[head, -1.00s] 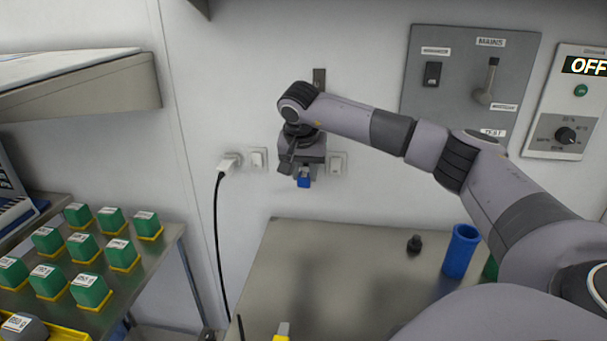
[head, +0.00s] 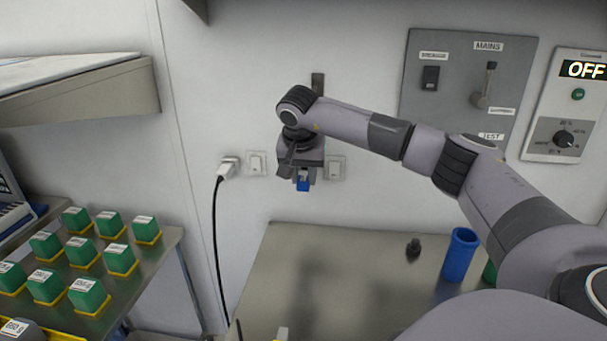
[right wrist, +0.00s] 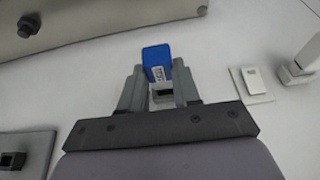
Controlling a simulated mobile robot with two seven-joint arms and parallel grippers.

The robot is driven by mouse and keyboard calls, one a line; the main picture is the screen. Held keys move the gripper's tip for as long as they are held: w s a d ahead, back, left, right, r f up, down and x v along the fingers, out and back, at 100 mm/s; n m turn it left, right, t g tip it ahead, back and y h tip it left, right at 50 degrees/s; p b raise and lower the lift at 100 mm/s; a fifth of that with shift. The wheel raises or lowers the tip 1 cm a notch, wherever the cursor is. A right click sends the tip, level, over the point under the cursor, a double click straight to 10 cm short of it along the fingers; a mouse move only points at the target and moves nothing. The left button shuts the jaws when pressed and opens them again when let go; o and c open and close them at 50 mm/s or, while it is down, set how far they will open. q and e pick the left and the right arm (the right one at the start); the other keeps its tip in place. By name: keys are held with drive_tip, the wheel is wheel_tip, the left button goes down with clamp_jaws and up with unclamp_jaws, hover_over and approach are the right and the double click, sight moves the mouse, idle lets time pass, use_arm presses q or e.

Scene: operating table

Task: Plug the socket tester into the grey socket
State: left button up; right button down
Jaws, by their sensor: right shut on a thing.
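The blue socket tester (head: 303,184) is at the wall, held at the lower end of my right gripper (head: 303,177). In the right wrist view the tester (right wrist: 157,62) sits between the two fingertips of my right gripper (right wrist: 160,75), which is shut on it. A pale frame with a dark opening shows between the fingers; I cannot tell whether it is part of the grey socket. The gripper covers the wall behind it in the head view, so the contact between tester and socket is hidden. My left gripper is not in view.
A white plug (head: 229,167) with a black cable and a switch (head: 257,163) are left of the gripper; another switch (head: 335,167) is close on its right. Below stands a metal table (head: 330,270) with a black knob (head: 413,247) and a blue cup (head: 460,254). Green blocks (head: 88,293) fill the left shelf.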

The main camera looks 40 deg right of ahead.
sight(306, 173)
drive_tip(key=shift+w+d, duration=0.95)
drive_tip(key=shift+d, duration=0.25)
idle(0.5)
drive_tip(key=c, duration=0.7)
unclamp_jaws()
drive_tip(key=shift+c, duration=0.2)
drive_tip(key=shift+b+v, duration=0.45)
drive_tip(key=shift+v, duration=3.15)
